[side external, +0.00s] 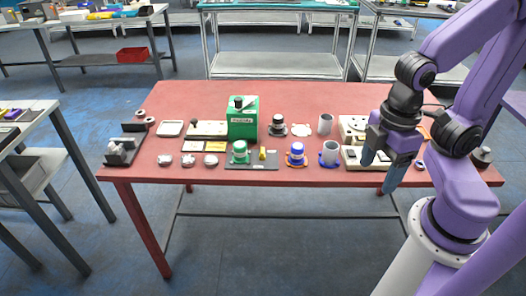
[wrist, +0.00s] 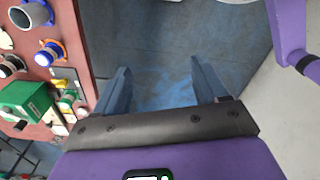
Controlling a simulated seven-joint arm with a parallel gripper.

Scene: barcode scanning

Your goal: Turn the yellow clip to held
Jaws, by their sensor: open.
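The yellow clip (side external: 262,154) is a small upright yellow piece on a dark plate (side external: 250,166) near the front edge of the red table. It stands just right of a green round fixture (side external: 240,152). I cannot tell its marked position at this size. My gripper (side external: 378,173) is open and empty, well to the right of the clip, near the table's front edge. In the wrist view my gripper (wrist: 160,68) has floor between its fingers.
A green box (side external: 242,118) stands behind the plate. A blue-and-orange fixture (side external: 296,154) and a grey cup on a blue ring (side external: 330,153) stand between clip and gripper. White discs (side external: 188,160) lie to the left. The red table (side external: 300,176) has a clear front strip.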

